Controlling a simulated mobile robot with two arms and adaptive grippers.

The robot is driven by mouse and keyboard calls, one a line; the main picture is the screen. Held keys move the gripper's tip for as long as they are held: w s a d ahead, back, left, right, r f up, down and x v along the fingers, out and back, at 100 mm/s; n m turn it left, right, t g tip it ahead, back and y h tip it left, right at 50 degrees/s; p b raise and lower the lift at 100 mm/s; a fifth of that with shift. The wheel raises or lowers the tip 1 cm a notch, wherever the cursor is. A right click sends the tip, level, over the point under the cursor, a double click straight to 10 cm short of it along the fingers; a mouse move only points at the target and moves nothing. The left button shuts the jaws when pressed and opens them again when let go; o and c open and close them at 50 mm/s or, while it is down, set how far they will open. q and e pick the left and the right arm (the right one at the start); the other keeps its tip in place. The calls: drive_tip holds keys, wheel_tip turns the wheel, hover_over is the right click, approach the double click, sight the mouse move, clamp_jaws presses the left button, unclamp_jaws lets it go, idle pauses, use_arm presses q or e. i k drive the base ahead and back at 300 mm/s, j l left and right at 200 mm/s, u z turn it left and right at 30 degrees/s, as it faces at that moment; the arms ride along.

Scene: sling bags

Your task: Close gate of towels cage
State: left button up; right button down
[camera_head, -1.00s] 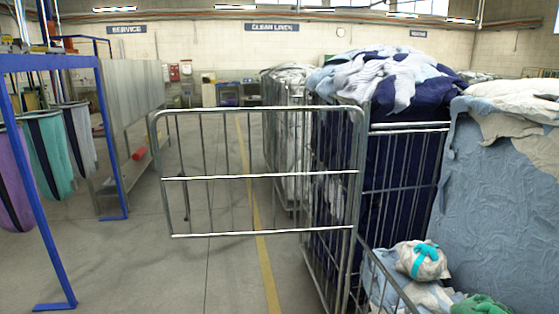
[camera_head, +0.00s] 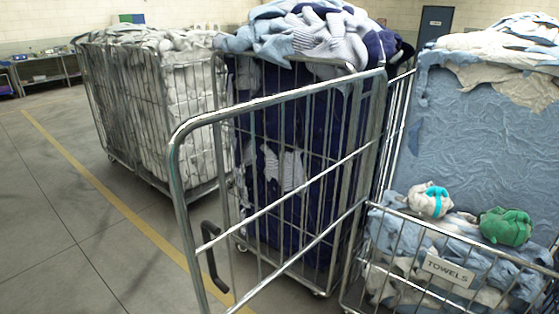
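The towels cage (camera_head: 408,245) stands at the right, with a "TOWELS" label (camera_head: 449,269) on its low front. Its metal gate (camera_head: 277,98) swings out to the left from the cage's left side and stands open, angled toward me. A dark handle (camera_head: 210,256) is on the gate's free left edge. Behind the gate is a cage of dark blue and striped linen (camera_head: 310,150). Neither of my grippers shows in this view.
A cage of white linen (camera_head: 150,110) stands behind at the left. A rolled towel with a turquoise band (camera_head: 429,200) and a green bundle (camera_head: 507,226) lie on the blue towels. The floor (camera_head: 60,220) at the left, with a yellow line, is clear.

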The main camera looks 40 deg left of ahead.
sight(176, 140)
drive_tip(key=j+z, duration=0.1)
drive_tip(key=j, duration=0.35)
drive_tip(key=k+j+z, duration=0.15)
drive_tip(key=j, duration=0.3)
drive_tip(key=j+z, duration=0.1)
drive_tip(key=j, duration=0.4)
drive_tip(key=k+j+z, duration=0.1)
drive_tip(key=j, duration=0.35)
